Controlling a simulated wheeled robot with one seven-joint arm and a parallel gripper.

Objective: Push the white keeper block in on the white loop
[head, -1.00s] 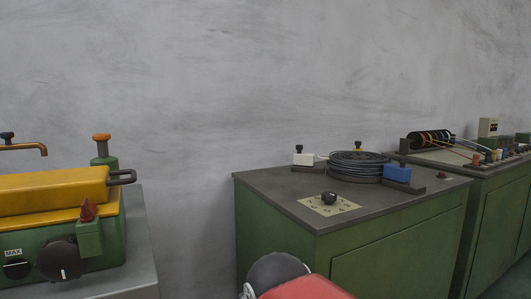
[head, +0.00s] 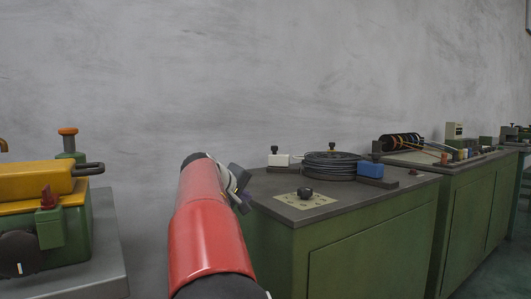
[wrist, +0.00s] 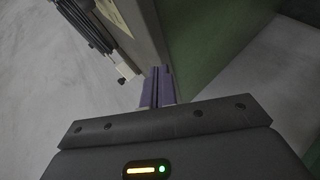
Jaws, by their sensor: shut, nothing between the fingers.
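The white keeper block (head: 279,160) sits on the left back part of a green machine's dark top, with a small black knob behind it. A coil of dark wire (head: 330,164) lies to its right, with a pale strand between block and coil. I cannot make out a separate white loop. My gripper (head: 241,203) is shut and empty, left of the bench top and apart from the block. In the wrist view its purple fingers (wrist: 158,86) lie together, with the white block (wrist: 126,67) just to their upper left and the coil (wrist: 82,20) beyond.
A blue block (head: 369,170) stands right of the coil. A yellow and green machine (head: 38,190) stands at left. A machine with coloured wires (head: 405,143) is farther right. The grey wall is close behind.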

